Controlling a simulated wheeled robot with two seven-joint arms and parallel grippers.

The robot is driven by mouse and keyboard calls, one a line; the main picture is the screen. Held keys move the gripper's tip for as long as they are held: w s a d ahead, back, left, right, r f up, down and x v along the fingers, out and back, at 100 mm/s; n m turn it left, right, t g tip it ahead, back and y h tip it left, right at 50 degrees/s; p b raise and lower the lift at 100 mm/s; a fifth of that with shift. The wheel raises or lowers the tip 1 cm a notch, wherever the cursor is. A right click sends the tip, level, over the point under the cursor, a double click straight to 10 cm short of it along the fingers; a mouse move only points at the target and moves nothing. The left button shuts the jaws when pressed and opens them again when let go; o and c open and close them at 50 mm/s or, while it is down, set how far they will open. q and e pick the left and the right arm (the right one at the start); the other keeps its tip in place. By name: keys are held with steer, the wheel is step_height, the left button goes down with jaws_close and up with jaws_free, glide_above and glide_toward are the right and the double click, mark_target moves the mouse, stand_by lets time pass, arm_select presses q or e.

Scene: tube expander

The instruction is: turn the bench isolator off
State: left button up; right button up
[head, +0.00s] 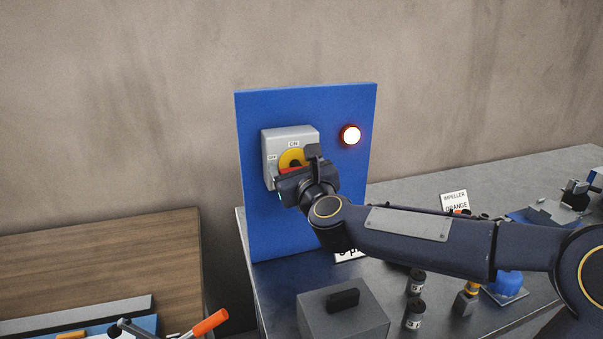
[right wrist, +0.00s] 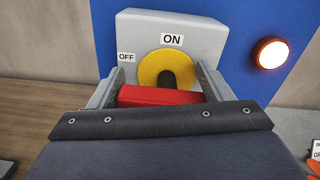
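The bench isolator is a grey box (head: 309,135) on an upright blue panel (head: 262,215), with a yellow disc (head: 290,157) and a red handle (head: 289,170). In the right wrist view, the ON label (right wrist: 172,40) is above the disc and the OFF label (right wrist: 126,57) is to its left. The red handle (right wrist: 155,96) lies crosswise below the disc's centre; which label it points to is unclear. My right gripper (right wrist: 160,88) is at the isolator, its fingers wide apart on either side of the handle; firm contact is not visible. My left gripper is out of view.
A lit round lamp (head: 350,135) is on the panel, right of the isolator. A grey box with a black top piece (head: 343,312) and dark canisters (head: 414,314) stand on the grey bench below my right arm. An orange-handled tool (head: 210,322) is at lower left, near a wooden surface (head: 100,262).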

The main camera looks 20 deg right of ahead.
steer(key=o, duration=0.6)
steer(key=shift+w+d+f, duration=0.2)
steer(key=shift+d+f, duration=0.1)
steer(key=shift+d, duration=0.4)
steer(key=shift+a+r, duration=0.1)
steer(key=shift+a, duration=0.05)
steer(key=shift+s, duration=0.25)
steer(key=s+b, duration=0.3)
steer(key=s, duration=0.3)
steer(key=shift+s+b, duration=0.3)
steer(key=shift+a+r, duration=0.1)
